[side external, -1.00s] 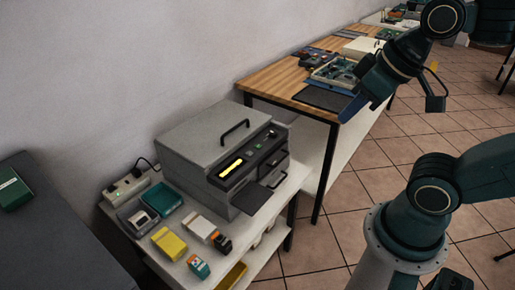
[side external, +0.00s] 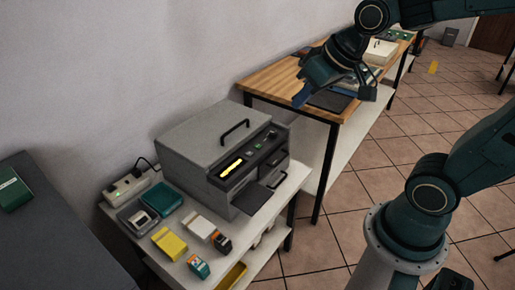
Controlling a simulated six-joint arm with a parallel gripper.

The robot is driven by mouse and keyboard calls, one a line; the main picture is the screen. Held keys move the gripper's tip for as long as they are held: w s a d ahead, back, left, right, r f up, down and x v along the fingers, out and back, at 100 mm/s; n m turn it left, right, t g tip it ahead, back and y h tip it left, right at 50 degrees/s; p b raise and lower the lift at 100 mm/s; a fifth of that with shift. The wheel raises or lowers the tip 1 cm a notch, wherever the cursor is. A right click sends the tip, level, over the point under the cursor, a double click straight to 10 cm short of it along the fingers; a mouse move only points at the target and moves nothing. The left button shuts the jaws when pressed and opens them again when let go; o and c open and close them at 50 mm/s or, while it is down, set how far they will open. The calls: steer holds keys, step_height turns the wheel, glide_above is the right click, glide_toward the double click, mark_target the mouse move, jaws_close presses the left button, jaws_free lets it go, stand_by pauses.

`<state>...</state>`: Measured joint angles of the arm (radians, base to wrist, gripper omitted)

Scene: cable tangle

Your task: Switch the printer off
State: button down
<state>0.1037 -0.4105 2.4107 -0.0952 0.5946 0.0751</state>
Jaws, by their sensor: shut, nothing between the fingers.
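The printer (side external: 205,140) is a grey box with a black handle on its lid, standing on a small light table. Its dark front panel (side external: 247,158) shows a lit yellow display, a small green spot and other small controls. A dark tray (side external: 252,197) sticks out below the panel. My gripper (side external: 301,98) is shut and empty. It hangs above the near end of the wooden bench, up and to the right of the printer and apart from it, tips pointing down and left.
A power strip (side external: 127,187) with plugged cables and a green light lies left of the printer. Yellow, white, teal and orange-topped boxes (side external: 169,243) stand on the table's front. The wooden bench (side external: 275,84) holds a dark mat and other items. Tiled floor lies open at right.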

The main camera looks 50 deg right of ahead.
steer(key=w+d+f+m, duration=0.1)
steer(key=w+d+f, duration=0.15)
steer(key=w, duration=0.45)
steer(key=m+t, duration=0.3)
steer(key=m, duration=0.3)
glide_above(252, 155)
step_height(252, 155, down, 17)
steer(key=shift+f+y, duration=0.15)
steer(key=shift+y, duration=0.15)
steer(key=shift+f, duration=0.15)
steer(key=shift+f, duration=4.2)
steer(key=shift+f, duration=0.8)
steer(key=shift+r, duration=0.75)
